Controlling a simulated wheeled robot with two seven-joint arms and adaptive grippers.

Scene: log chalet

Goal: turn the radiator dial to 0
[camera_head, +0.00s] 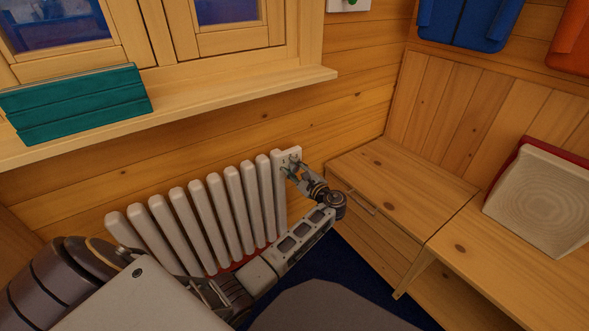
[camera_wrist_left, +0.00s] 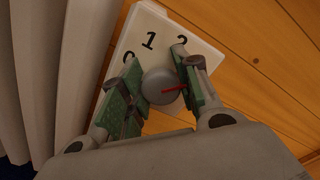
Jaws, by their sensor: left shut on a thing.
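The radiator dial (camera_wrist_left: 158,83) is a round grey knob with a red pointer line. It sits on a white plate (camera_wrist_left: 146,24) marked 0, 1 and 2; the 0 is partly hidden by a finger. The red line points right, past the 2, toward the right-hand finger. My left gripper (camera_wrist_left: 163,88) is shut on the dial, one green-padded finger on each side. In the head view my left gripper (camera_head: 291,171) is at the white plate (camera_head: 292,153) at the radiator's right end; the dial is too small to make out there. My right gripper is out of view.
The white ribbed radiator (camera_head: 213,215) stands along the log wall, under a sill holding a green box (camera_head: 80,103). A wooden bench (camera_head: 400,185) is at the right, with a pale, red-backed cushion-like thing (camera_head: 540,200) on it. Blue and orange things hang above.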

